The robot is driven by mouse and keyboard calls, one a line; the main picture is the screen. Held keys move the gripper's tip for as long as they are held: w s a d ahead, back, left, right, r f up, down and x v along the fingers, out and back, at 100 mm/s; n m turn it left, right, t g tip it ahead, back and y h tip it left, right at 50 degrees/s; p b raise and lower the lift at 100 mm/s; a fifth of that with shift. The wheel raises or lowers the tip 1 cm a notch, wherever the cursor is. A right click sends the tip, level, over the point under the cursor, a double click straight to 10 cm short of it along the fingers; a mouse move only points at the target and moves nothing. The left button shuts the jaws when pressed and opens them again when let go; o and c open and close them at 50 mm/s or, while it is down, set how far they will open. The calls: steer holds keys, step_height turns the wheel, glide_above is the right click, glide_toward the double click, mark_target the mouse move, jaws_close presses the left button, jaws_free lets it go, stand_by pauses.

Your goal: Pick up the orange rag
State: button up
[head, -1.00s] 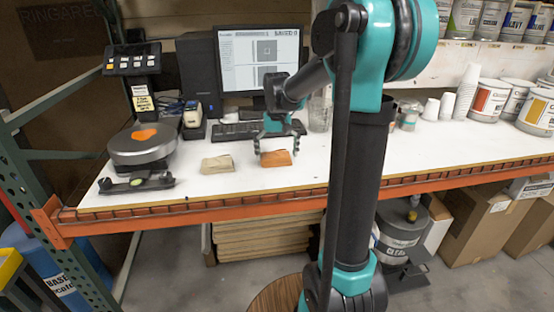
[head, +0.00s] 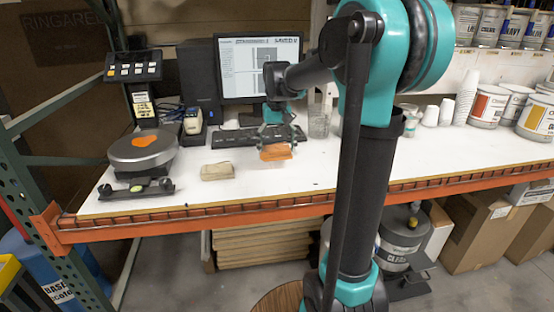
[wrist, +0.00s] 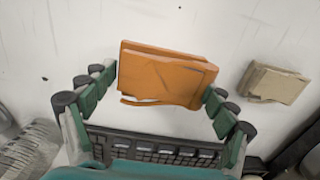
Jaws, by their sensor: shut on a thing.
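The orange rag (head: 276,152) is a folded cloth held between the fingers of my gripper (head: 277,138). In the head view it appears a little above the white tabletop. In the wrist view the orange rag (wrist: 165,75) lies between the fingertips of my gripper (wrist: 160,85), with a finger against each side. Its lower edge shows loose folds.
A folded beige rag (head: 217,171) lies on the table (head: 240,192) left of my gripper. The keyboard (head: 232,138) and monitor (head: 262,68) are behind. A round scale (head: 142,150) with an orange patch stands left. A clear cup (head: 319,122) stands to the right.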

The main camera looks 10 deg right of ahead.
mark_target(276, 147)
step_height(276, 147, up, 15)
steer(key=shift+f, duration=0.15)
steer(key=o, duration=0.5)
steer(key=shift+c, duration=0.2)
steer(key=c, duration=0.4)
steer(key=shift+c, duration=0.2)
steer(key=shift+a, duration=0.1)
